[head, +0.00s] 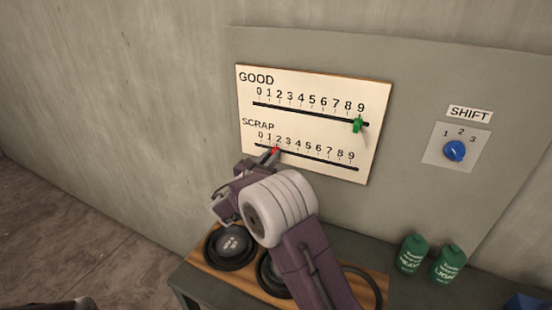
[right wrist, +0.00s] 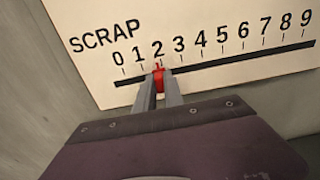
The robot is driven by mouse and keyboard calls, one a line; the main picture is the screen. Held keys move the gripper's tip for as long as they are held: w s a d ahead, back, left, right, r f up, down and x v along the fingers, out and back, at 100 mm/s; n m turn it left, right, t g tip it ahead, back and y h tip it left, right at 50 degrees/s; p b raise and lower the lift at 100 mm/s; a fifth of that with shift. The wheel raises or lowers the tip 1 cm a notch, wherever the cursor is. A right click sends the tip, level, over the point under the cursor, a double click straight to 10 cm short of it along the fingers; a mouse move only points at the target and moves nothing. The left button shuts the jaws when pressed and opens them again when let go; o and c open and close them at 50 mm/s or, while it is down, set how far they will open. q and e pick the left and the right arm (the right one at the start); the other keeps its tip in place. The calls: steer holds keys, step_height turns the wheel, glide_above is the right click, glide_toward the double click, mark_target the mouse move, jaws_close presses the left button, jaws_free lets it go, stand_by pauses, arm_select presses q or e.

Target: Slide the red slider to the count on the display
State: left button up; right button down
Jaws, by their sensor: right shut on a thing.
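The red slider (head: 276,150) sits on the lower track, marked SCRAP, of the white scale board (head: 310,115). In the right wrist view the red slider (right wrist: 159,78) stands at about the 2 mark. My right gripper (head: 270,156) is shut on the red slider; in the right wrist view its two grey fingers (right wrist: 160,88) lie on either side of it. The green slider (head: 358,125) is on the upper track, marked GOOD, at about 9. No display with a count shows in either view.
A blue knob (head: 454,151) under a SHIFT label is on the grey panel at the right. Two green canisters (head: 411,253) (head: 449,263) and black round discs (head: 230,246) stand on the bench below. The SCRAP track right of the red slider is clear.

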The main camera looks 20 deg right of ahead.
steer(key=shift+s+d, duration=0.3)
steer(key=shift+s, duration=0.05)
steer(key=c, duration=1.4)
jaws_free()
steer(key=shift+c, duration=0.2)
steer(key=shift+w+a, duration=0.15)
steer(key=b+v, duration=0.1)
steer(key=v, duration=0.8)
steer(key=shift+b, duration=0.35)
